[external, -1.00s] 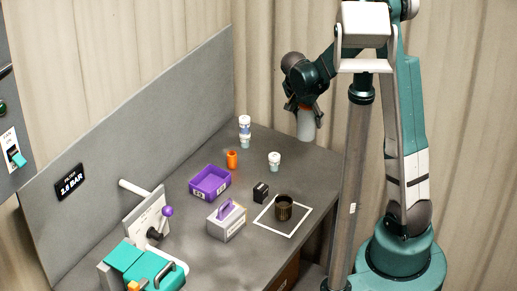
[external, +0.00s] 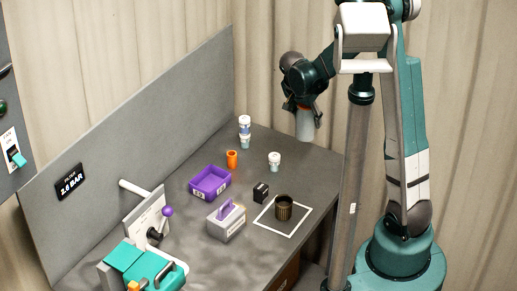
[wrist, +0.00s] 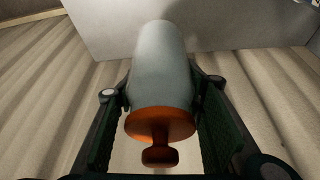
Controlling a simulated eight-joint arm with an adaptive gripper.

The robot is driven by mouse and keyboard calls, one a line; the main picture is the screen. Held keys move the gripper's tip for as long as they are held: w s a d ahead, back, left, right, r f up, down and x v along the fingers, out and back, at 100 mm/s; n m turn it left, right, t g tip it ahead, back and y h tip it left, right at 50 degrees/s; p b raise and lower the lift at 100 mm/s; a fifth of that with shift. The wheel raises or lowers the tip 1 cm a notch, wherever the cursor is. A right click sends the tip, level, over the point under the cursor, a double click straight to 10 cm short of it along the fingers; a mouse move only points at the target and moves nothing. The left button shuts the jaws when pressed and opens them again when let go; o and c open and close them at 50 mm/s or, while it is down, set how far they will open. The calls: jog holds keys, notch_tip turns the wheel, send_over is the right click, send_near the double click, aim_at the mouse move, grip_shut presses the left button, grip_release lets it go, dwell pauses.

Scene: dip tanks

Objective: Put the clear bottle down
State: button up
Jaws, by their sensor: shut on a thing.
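The clear bottle (external: 305,125) is a pale, greyish cylinder with an orange cap end. My gripper (external: 303,106) is shut on it near the cap, at the back right corner of the table. In the wrist view the bottle (wrist: 162,65) lies between the two dark fingers, with its orange cap (wrist: 160,124) and knob towards the camera. In the external view it hangs roughly upright, cap end up. Whether its lower end touches the table cannot be told.
The grey table (external: 190,235) holds a white-capped jar (external: 274,161), an orange cup (external: 232,159), stacked jars (external: 245,131), a purple bin (external: 210,182), a grey box with purple handle (external: 226,220), a small black block (external: 261,192) and a dark cup (external: 284,207) inside a white outline.

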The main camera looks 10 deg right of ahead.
jog(key=s+a+m+b, duration=0.1)
jog(key=s+a, duration=0.2)
jog(key=s, duration=0.4)
jog(key=s+a+m, duration=0.1)
jog(key=s+a, duration=0.3)
jog(key=s, duration=0.3)
jog(key=shift+a+r+m+g+b, duration=0.2)
jog(key=shift+a+m+g+b, duration=0.1)
jog(key=shift+m+g+b, duration=0.1)
jog(key=shift+f, duration=0.1)
jog(key=shift+f, duration=2.85)
jog(key=shift+f, duration=0.1)
jog(key=shift+f+b, duration=0.4)
jog(key=shift+f, duration=1.6)
jog(key=shift+f, duration=0.15)
